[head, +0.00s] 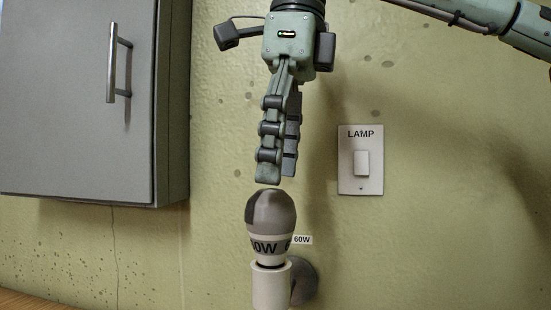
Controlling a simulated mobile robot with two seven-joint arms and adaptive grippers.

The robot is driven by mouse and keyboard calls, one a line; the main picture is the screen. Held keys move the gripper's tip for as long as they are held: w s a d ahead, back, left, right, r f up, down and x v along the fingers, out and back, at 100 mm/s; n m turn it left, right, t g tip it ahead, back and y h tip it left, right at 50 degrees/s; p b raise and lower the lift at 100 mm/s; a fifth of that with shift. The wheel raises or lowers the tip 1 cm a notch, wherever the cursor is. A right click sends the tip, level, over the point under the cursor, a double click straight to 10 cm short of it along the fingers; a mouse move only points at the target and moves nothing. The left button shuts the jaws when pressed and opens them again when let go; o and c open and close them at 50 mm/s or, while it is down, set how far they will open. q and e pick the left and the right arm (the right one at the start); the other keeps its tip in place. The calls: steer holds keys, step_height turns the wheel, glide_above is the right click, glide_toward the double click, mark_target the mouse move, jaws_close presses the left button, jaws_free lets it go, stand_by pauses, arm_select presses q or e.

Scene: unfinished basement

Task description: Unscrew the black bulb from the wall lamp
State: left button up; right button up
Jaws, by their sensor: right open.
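The bulb (272,213) has a dark grey, partly blackened dome and a pale collar printed with "0W" and part of another character. It stands upright in the white socket of the wall lamp (271,286), low in the middle of the head view. A round grey mount shows behind the socket against the wall. My right gripper (278,178) points down directly above the bulb. It is open and empty, seen nearly edge-on, with its fingertips just above the dome; a small gap seems to separate them. My left gripper is not in view.
A small "60W" label (303,240) is on the wall beside the bulb. A light switch marked "LAMP" (361,161) is to the right. A grey cabinet (75,120) with a bar handle juts out at the left. A wooden surface (22,302) shows at lower left.

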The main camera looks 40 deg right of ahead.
mark_target(272, 215)
steer(key=shift+f, duration=0.3)
steer(key=f, duration=0.5)
steer(key=shift+w+a+f, duration=0.3)
steer(key=shift+w+f, duration=0.05)
steer(key=shift+f, duration=0.75)
steer(key=c, duration=1.3)
steer(key=n, duration=0.3)
steer(key=shift+n, duration=0.9)
steer(key=shift+n+g, duration=0.3)
steer(key=shift+n, duration=0.7)
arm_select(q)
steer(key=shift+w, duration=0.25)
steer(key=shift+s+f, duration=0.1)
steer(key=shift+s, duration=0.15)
